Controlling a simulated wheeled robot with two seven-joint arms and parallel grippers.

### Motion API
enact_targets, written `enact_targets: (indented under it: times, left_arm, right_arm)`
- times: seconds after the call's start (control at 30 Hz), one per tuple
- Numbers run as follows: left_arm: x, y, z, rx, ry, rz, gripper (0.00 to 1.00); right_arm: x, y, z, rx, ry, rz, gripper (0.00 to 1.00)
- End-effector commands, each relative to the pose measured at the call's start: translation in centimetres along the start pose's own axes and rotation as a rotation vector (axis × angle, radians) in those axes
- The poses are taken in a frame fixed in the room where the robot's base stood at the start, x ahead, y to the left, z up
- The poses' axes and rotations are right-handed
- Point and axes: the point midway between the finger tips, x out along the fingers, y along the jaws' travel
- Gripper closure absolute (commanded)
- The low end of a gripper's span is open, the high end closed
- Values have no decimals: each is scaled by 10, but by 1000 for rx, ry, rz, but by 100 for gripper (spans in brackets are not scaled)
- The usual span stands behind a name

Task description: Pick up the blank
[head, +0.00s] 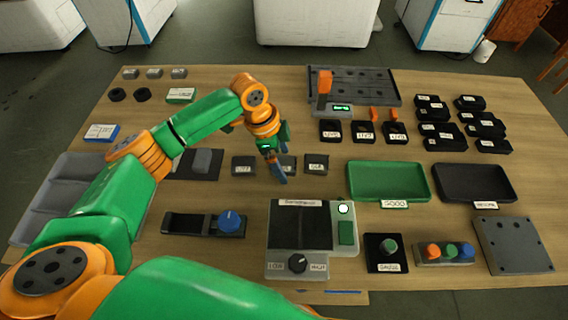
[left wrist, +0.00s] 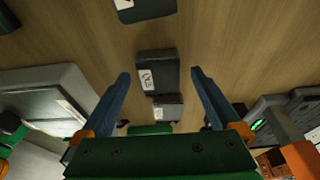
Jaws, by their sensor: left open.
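Three small dark blocks with white labels stand in a row on the wooden table: a left one (head: 243,166), a middle one (head: 289,162) and a right one (head: 316,163). I cannot read from the labels which is the blank. My left gripper (head: 279,174) is open over the middle block and partly covers it. In the left wrist view the middle block (left wrist: 158,72) lies ahead, between the lines of the blue fingers (left wrist: 161,88), with nothing gripped. The right block (left wrist: 168,108) shows below it. My right gripper is out of view.
A grey block (head: 202,160) sits on a dark plate to the left. The green tray (head: 387,182) and black tray (head: 474,184) are to the right. A grey machine (head: 281,263) stands in front, and a fixture with an orange lever (head: 324,84) behind.

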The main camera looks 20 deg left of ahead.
Motion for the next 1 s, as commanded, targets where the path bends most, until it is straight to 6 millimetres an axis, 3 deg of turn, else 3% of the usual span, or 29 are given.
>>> enact_targets:
  times: [0.1,0.4,0.47,0.83,1.0]
  left_arm:
    - [0,0,0,0,0,0,5]
    - [0,0,0,0,0,0,86]
    - [0,0,0,0,0,0,100]
    - [-3,0,-1,1,1,-1,100]
    - [-21,-1,-6,2,3,-4,100]
  right_arm:
    - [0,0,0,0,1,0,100]
    - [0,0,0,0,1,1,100]
    - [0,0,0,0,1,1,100]
    - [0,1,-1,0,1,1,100]
    - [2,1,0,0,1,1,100]
